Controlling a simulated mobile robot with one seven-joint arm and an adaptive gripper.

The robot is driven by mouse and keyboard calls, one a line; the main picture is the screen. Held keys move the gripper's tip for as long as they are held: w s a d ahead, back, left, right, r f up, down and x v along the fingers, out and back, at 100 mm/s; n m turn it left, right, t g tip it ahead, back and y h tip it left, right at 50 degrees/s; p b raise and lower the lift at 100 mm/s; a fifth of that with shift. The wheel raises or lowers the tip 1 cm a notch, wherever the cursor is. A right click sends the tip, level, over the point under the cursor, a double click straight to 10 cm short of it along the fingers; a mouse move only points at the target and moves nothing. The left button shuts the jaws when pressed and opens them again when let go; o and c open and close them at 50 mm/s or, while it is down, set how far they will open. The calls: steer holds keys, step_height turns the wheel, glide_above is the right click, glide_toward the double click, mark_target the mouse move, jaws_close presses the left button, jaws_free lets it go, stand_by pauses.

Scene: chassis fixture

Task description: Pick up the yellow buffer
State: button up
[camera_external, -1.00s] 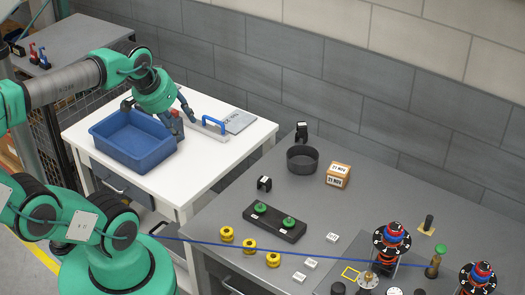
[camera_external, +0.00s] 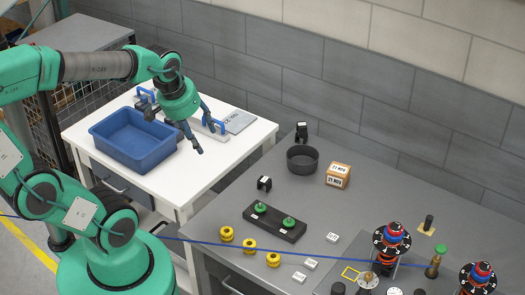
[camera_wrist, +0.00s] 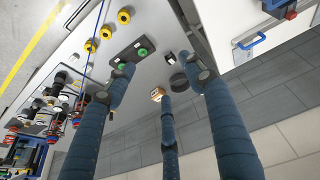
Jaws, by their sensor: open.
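Three yellow buffers stand in a slanted row near the front left edge of the grey table: a left one (camera_external: 227,234), a middle one (camera_external: 249,245) and a right one (camera_external: 273,259). In the wrist view they show at the upper left (camera_wrist: 124,16), (camera_wrist: 106,32), (camera_wrist: 90,46). My gripper (camera_external: 207,138) is open and empty above the white table, well behind and to the left of the buffers. In the wrist view its blue fingers (camera_wrist: 158,72) are spread apart with nothing between them.
A black block with two green knobs (camera_external: 275,223) lies just behind the buffers. A blue bin (camera_external: 128,147) and blue-handled parts stand on the white table (camera_external: 232,160). A dark ring (camera_external: 302,159), a box (camera_external: 338,175) and red-blue stacks (camera_external: 391,240) occupy the grey table.

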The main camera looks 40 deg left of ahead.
steer(key=w+d+f+n+g+p, duration=0.2)
steer(key=d+f, duration=0.2)
steer(key=f, duration=0.4)
steer(key=n+g+p, duration=0.2)
glide_above(227, 228)
step_height(227, 228, down, 12)
steer(key=shift+s+d+r, duration=0.15)
steer(key=shift+s+d, duration=0.2)
steer(key=shift+s, duration=0.05)
step_height(227, 228, down, 8)
steer(key=shift+f+b, duration=0.15)
steer(key=shift+b, duration=0.55)
steer(key=shift+f, duration=0.15)
steer(key=shift+f, duration=0.1)
steer(key=shift+w+a+f+b, duration=0.15)
steer(key=shift+f+b, duration=0.35)
steer(key=shift+f, duration=2)
